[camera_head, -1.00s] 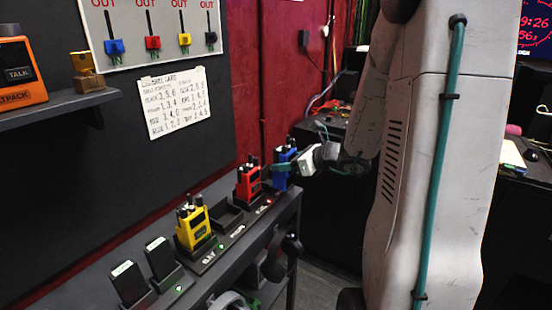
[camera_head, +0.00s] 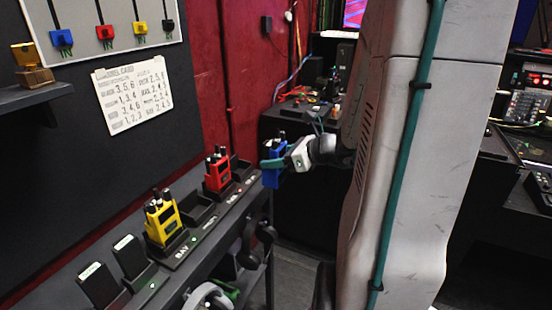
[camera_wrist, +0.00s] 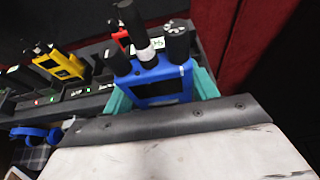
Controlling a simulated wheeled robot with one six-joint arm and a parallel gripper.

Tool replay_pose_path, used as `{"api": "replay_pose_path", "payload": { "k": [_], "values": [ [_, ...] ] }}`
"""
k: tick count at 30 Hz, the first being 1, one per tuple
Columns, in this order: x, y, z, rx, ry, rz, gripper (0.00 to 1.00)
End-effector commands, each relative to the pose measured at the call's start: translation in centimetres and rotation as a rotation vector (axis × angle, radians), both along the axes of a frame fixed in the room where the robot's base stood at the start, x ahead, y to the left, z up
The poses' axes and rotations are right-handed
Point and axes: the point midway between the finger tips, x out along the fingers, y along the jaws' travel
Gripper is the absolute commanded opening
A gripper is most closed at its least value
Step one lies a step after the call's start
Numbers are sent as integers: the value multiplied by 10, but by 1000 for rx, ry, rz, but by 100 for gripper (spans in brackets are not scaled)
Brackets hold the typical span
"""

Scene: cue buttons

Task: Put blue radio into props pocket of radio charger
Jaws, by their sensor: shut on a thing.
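A blue radio (camera_head: 271,172) with black knobs and antenna is held upright between the teal fingers of my gripper (camera_head: 273,164), just right of the charger's far end. In the wrist view the blue radio (camera_wrist: 160,84) fills the space between the fingers (camera_wrist: 163,97). The radio charger (camera_head: 207,232) is a dark row of pockets on a shelf. A yellow radio (camera_head: 161,218) and a red radio (camera_head: 217,170) stand in two pockets. An empty pocket (camera_head: 197,212) lies between them, and another empty pocket (camera_head: 241,170) is at the far end.
Two dark handset-like units (camera_head: 130,257) stand at the near left of the shelf. Headphones (camera_head: 208,296) hang below its front edge. A dark wall board with a handwritten card (camera_head: 132,95) rises behind. A cluttered black cabinet (camera_head: 290,120) stands beyond my gripper.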

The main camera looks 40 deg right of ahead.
Motion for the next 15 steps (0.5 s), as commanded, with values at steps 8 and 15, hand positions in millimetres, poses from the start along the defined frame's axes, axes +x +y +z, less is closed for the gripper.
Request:
{"api": "replay_pose_path", "payload": {
  "k": [8, 15],
  "values": [
    [0, 0, 21, -3, -2, 1, 30],
    [0, 0, 37, -3, -3, 1, 30]
  ]
}}
